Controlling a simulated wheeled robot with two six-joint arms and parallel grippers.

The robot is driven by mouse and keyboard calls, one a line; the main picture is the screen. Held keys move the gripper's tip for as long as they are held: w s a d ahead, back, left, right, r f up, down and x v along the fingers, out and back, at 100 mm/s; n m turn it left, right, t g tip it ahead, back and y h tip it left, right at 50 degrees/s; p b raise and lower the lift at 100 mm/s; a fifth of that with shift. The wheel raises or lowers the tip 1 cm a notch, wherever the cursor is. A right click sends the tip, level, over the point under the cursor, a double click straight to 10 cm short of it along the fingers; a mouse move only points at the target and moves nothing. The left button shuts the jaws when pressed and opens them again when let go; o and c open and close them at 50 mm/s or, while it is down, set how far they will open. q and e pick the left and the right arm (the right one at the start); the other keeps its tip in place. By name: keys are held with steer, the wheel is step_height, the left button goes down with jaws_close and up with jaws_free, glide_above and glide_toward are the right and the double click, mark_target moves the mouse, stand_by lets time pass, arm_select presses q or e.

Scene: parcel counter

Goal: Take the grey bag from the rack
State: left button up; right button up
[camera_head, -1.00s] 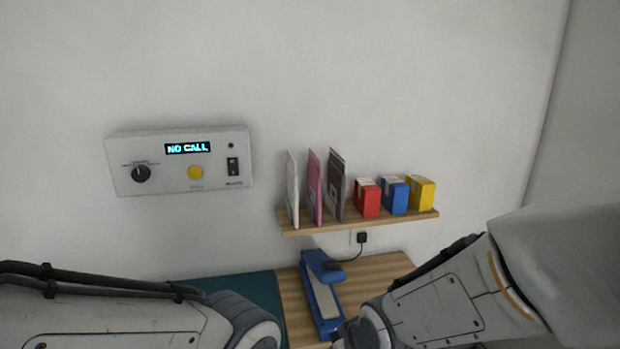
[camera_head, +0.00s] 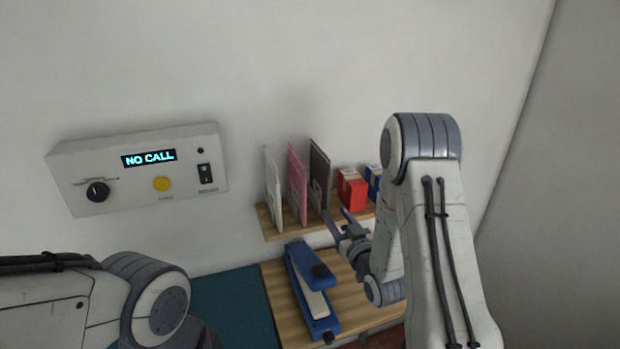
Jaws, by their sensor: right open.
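The grey bag (camera_head: 319,176) stands upright on the wooden wall rack (camera_head: 276,230), the rightmost of three thin upright bags. A pink bag (camera_head: 297,185) and a white bag (camera_head: 273,188) stand to its left. My right gripper (camera_head: 334,222) is open just in front of the rack, close to the grey bag's lower part. I cannot tell whether it touches the bag. My left arm shows at the lower left, but its gripper is out of view.
A red box (camera_head: 352,190) and a partly hidden blue box (camera_head: 373,181) stand right of the bags. A blue sealer-like device (camera_head: 311,292) lies on the wooden counter (camera_head: 281,300) below. A call panel (camera_head: 125,190) reading "NO CALL" hangs at left.

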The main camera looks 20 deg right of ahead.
mark_target(329, 201)
steer(key=w+p, duration=0.1)
steer(key=w, duration=0.3)
steer(key=shift+r, duration=0.1)
steer(key=shift+w+r+p, duration=0.1)
steer(key=shift+w+p, duration=0.25)
steer(key=shift+p, duration=0.25)
steer(key=w+p, duration=0.2)
steer(key=w, duration=0.1)
steer(key=shift+w+d, duration=0.15)
steer(key=shift+w+f+p, duration=0.2)
steer(key=shift+w+p, duration=0.15)
steer(key=shift+w, duration=0.2)
jaws_close()
